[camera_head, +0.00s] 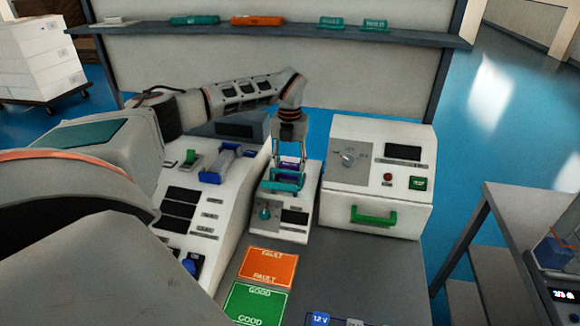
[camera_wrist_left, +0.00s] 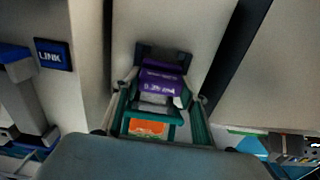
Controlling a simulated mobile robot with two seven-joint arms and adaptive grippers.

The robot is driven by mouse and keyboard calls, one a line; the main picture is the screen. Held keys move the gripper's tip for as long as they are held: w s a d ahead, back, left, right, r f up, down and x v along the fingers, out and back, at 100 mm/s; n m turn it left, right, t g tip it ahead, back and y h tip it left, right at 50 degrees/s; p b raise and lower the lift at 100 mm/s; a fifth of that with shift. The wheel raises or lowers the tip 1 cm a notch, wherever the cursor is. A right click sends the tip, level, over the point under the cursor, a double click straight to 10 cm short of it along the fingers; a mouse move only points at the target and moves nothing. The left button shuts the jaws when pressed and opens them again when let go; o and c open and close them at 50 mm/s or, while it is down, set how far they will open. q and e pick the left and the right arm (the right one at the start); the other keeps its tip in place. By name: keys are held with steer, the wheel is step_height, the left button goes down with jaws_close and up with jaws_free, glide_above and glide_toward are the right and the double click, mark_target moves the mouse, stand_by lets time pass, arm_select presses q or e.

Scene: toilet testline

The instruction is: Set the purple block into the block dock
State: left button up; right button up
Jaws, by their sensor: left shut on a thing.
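The purple block (camera_head: 291,164) is between the fingers of my left gripper (camera_head: 289,160), which points down over a small white unit. In the left wrist view the purple block (camera_wrist_left: 162,84) shows pale lettering and lies between the two fingers of my gripper (camera_wrist_left: 163,98). It is right at the dark socket (camera_wrist_left: 165,54) of the block dock (camera_head: 296,236), the white unit with a teal knob and display. A teal frame (camera_head: 283,187) stands around the near side of the block. Whether the block is fully seated is hidden. My right gripper is not in view.
A white test box (camera_head: 375,180) with a green handle stands to the right. A sloped white panel (camera_head: 187,215) with a blue clamp is to the left. Orange FAULT (camera_head: 268,267) and green GOOD (camera_head: 256,303) mats lie in front. A shelf (camera_head: 270,33) crosses the back.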

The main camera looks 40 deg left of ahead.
mark_target(290, 163)
arm_select(q)
steer(key=shift+w+a+g+h+p, duration=0.1)
steer(key=shift+w+g+h+p, duration=0.2)
steer(key=shift+g, duration=0.2)
steer(key=shift+f, duration=0.75)
steer(key=shift+f, duration=0.2)
steer(key=o, duration=1.2)
steer(key=shift+c, duration=0.2)
steer(key=r, duration=0.8)
steer(key=shift+w+a, duration=0.25)
steer(key=shift+w, duration=0.1)
steer(key=shift+f, duration=0.1)
